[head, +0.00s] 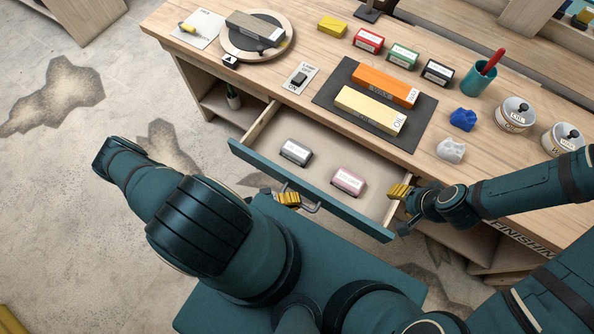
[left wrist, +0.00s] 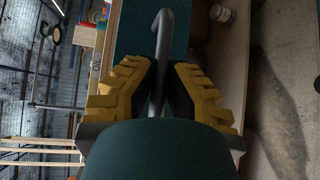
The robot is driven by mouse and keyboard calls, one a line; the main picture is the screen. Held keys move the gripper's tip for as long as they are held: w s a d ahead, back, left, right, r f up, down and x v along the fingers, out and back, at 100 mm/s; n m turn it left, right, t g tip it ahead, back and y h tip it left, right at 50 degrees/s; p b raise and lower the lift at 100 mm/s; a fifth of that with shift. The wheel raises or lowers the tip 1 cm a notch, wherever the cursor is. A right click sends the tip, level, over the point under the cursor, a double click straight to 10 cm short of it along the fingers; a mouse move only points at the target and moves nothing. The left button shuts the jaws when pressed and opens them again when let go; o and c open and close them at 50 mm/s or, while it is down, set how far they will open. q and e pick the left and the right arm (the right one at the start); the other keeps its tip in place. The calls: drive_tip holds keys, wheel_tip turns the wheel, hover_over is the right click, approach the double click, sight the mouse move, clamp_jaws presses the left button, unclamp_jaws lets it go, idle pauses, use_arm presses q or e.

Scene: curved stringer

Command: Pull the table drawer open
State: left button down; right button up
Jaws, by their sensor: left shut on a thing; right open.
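The table drawer (head: 325,204) is a teal-fronted wooden drawer that stands pulled out from the table (head: 225,85). Inside it lie a grey block (head: 296,152) and a pink block (head: 348,181). My left gripper (head: 289,199) is at the drawer front, its yellow fingers shut on the grey bar handle (head: 312,207). In the left wrist view the handle (left wrist: 163,50) runs between the yellow fingers (left wrist: 160,95). My right gripper (head: 398,191) is open, near the right end of the drawer. Whether it touches the drawer I cannot tell.
On the tabletop are a dark mat (head: 325,100) with an orange block (head: 384,86) and a cream block (head: 369,109), a round turntable (head: 232,48), a teal cup (head: 478,79) and white jars (head: 515,114). Bare floor (head: 60,150) lies to the left.

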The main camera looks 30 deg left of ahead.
use_arm(q)
drive_tip(key=shift+d, duration=0.15)
drive_tip(key=c, duration=1)
unclamp_jaws()
drive_tip(key=shift+s+a, duration=0.25)
drive_tip(key=shift+a, duration=0.15)
drive_tip(key=v, duration=1.1)
drive_tip(key=shift+r, duration=0.1)
